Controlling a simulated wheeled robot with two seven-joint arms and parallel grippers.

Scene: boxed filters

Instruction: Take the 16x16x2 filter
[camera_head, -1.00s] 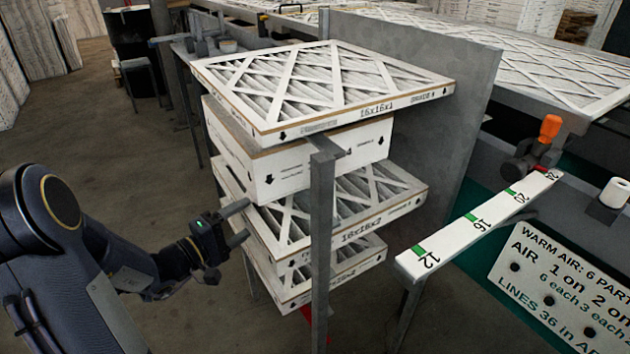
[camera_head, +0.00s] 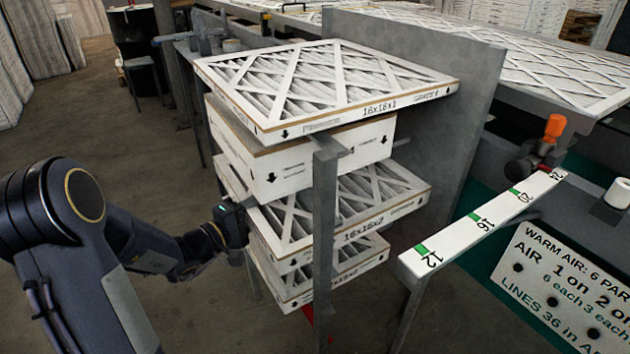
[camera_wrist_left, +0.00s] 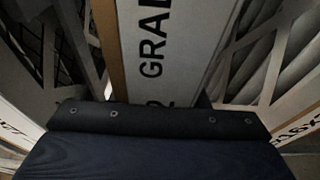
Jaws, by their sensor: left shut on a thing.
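A filter printed 16x16x2 (camera_head: 385,190), with a white frame and pleated face, lies flat in the stack, below a thicker white boxed filter (camera_head: 325,158). My left gripper (camera_head: 240,215) is shut on the left edge of this filter. In the left wrist view its white edge (camera_wrist_left: 158,50) with "GRAD" and a 2 runs straight into the dark gripper front (camera_wrist_left: 160,118); the fingertips are mostly hidden. A lower filter (camera_head: 345,268) lies under it, its label hard to read. My right gripper is not in view.
A 16x16x1 filter (camera_head: 325,80) tops the stack. A grey post (camera_head: 325,240) stands at its front corner and a grey panel (camera_head: 455,130) behind. A marked white rule (camera_head: 480,225) is to the right. Open floor lies left.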

